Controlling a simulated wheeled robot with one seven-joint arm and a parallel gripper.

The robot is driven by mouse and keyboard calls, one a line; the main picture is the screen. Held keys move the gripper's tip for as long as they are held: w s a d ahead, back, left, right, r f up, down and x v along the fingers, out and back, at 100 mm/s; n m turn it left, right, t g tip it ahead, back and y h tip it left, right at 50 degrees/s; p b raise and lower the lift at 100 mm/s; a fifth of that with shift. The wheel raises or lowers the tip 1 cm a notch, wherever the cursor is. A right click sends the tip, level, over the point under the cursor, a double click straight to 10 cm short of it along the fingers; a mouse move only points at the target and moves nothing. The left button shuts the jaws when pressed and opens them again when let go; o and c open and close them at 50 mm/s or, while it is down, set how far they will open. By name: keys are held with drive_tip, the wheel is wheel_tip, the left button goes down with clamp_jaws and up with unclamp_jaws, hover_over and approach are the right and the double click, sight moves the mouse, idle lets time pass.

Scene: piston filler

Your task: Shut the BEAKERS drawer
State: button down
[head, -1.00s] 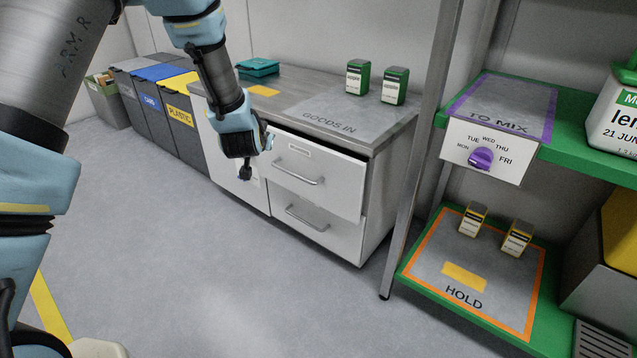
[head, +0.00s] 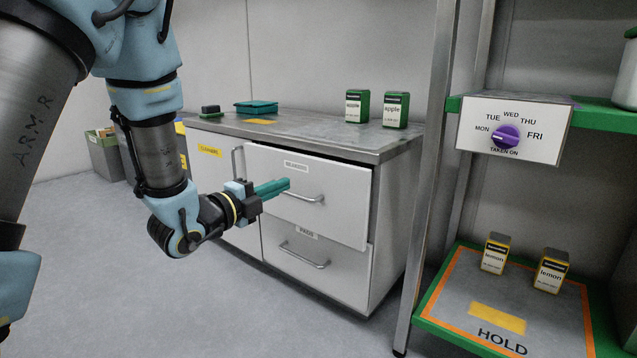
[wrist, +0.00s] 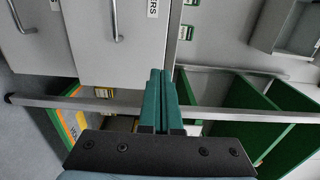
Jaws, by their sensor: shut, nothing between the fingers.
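The BEAKERS drawer (head: 335,220) is the upper white drawer of the bench cabinet in the head view. Its front stands out a little from the cabinet, with a dark gap under the worktop. It has a bar handle (head: 292,194) and a small label (head: 296,166). The drawer front also shows in the wrist view (wrist: 115,65), turned sideways, with part of its label readable. My gripper (head: 287,184) has teal fingers, shut and empty. In the head view the fingers overlap the left part of the drawer front; I cannot tell whether they touch it.
The PADS drawer (head: 335,283) is below. A tall door (head: 226,165) is left of the drawers. Apple boxes (head: 357,106) stand on the worktop (head: 330,140). A shelf post (head: 430,170) and the HOLD shelf with lemon boxes (head: 550,270) are right. Floor in front is clear.

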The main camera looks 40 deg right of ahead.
sight(327, 166)
drive_tip(key=d+b, duration=0.1)
drive_tip(key=d, duration=0.3)
drive_tip(key=w+d+b, duration=0.1)
drive_tip(key=d, duration=0.3)
drive_tip(key=w+d+b, duration=0.1)
drive_tip(key=d+b, duration=0.1)
drive_tip(key=d, duration=0.2)
drive_tip(key=shift+w+d+f, duration=0.1)
drive_tip(key=shift+w+d, duration=0.1)
drive_tip(key=shift+d, duration=0.05)
drive_tip(key=shift+w+d, duration=0.1)
drive_tip(key=shift+d, duration=0.35)
drive_tip(key=d, duration=0.2)
drive_tip(key=w+d, duration=0.1)
drive_tip(key=d, duration=0.1)
drive_tip(key=shift+d, duration=0.15)
drive_tip(key=shift+d+r, duration=0.15)
drive_tip(key=shift+r, duration=0.1)
drive_tip(key=shift+s, duration=0.1)
